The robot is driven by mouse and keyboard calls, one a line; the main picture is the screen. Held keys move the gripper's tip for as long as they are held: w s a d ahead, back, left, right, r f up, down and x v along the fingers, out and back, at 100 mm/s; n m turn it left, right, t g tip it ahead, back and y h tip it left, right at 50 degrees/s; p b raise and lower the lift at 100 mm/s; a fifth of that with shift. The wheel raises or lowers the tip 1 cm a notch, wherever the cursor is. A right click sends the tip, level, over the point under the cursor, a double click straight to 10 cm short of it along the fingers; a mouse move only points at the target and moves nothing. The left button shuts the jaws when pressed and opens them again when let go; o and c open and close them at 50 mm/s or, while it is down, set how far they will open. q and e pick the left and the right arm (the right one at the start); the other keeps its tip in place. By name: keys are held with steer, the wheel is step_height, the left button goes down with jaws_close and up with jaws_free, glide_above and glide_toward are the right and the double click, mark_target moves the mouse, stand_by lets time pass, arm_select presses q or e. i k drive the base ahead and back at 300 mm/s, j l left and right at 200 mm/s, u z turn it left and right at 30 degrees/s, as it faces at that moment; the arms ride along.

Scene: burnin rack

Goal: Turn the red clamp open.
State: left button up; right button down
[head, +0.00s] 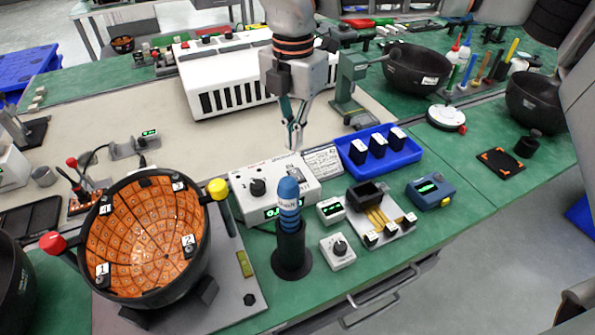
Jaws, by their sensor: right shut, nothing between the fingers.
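A black bowl (203,250) lined with orange tiles stands tilted on a grey base plate at the front left. A red knob (52,242), apparently the red clamp's handle, sticks out at the bowl's left side on a dark arm. A yellow knob (217,188) stands at its right side. My right gripper (295,143) points down above the back of the white control box, well to the right of the bowl and far from the red knob. Its fingers are together and empty. My left gripper is out of the picture.
A white control box (245,205), a blue-topped tool in a black holder (291,262) and small meters stand right of the bowl. A blue tray (408,155) lies behind them. A small red-knobbed lever (71,162) stands behind the bowl. The beige mat (130,105) has clear room.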

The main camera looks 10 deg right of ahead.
mark_target(52, 243)
steer(key=k+l, duration=0.15)
steer(key=k, duration=0.35)
steer(key=k+l, duration=0.15)
steer(key=k, duration=0.35)
